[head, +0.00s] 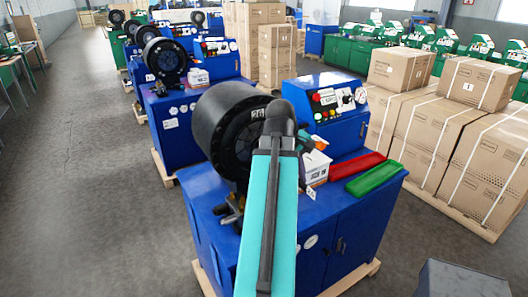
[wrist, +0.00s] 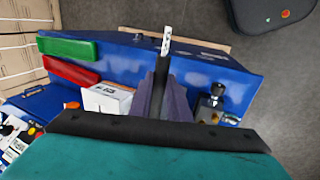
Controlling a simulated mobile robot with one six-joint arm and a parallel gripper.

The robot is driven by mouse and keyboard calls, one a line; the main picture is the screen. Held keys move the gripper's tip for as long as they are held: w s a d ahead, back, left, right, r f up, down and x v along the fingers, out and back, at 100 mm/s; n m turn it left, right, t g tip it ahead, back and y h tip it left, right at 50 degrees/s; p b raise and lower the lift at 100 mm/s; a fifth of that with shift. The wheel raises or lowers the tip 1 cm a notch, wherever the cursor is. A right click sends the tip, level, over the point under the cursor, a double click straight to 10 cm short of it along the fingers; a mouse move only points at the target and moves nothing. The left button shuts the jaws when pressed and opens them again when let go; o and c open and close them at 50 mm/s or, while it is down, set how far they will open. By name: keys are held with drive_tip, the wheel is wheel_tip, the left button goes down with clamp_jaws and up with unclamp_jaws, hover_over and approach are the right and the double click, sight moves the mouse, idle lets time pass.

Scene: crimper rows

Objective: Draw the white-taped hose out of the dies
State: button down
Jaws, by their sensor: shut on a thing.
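The crimper's big black round die head (head: 235,130) stands on a blue cabinet in the head view, with a 26 label on its face. In the wrist view my gripper (wrist: 163,92) is shut on the dark hose (wrist: 162,72), which runs up between the fingers. A white strip with dark marks (wrist: 167,40) shows beyond the fingertips, in line with the hose. In the head view my arm hides the fingers and the hose. How far the hose sits in the dies cannot be told.
A white box (head: 315,167), a red tray (head: 357,165) and a green tray (head: 374,178) lie right of my arm on the cabinet top. Cartons (head: 440,130) stand at right; left floor is clear.

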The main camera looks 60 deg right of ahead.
drive_tip(key=shift+s+a+f, duration=0.1)
drive_tip(key=shift+s+a, duration=0.1)
drive_tip(key=shift+c, duration=1.9)
unclamp_jaws()
drive_tip(key=shift+d, duration=0.1)
drive_tip(key=p+v, duration=0.4)
drive_tip(key=v, duration=0.3)
drive_tip(key=shift+p, duration=0.3)
drive_tip(key=shift+w, duration=0.15)
idle(0.4)
